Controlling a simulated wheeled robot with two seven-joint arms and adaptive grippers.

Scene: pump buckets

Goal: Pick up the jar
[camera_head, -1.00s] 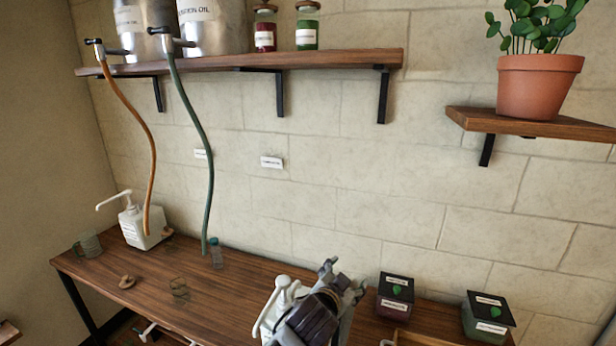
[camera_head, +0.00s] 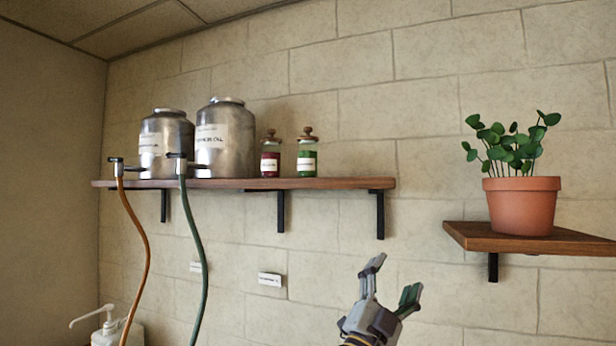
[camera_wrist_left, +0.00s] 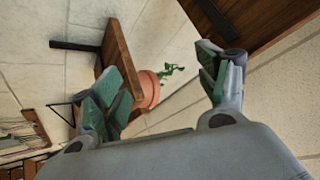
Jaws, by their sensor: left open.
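Two small glass jars with wooden lids stand side by side on the long wall shelf in the head view: a red jar (camera_head: 270,160) and a green jar (camera_head: 307,158). Both carry white labels. I cannot tell which one the task means. My left gripper (camera_head: 392,278) is open and empty, below and to the right of the jars, pointing up in front of the wall. In the left wrist view its fingers (camera_wrist_left: 165,82) are spread wide with nothing between them in their grip. No jar is clearly visible there. My right gripper is not in view.
The long shelf (camera_head: 345,184) also holds two metal drums (camera_head: 226,140) with an orange hose (camera_head: 142,240) and a green hose (camera_head: 198,250) hanging down. A smaller shelf (camera_head: 560,242) at right bears a potted plant (camera_head: 522,205). A white pump bottle (camera_head: 105,328) shows at lower left.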

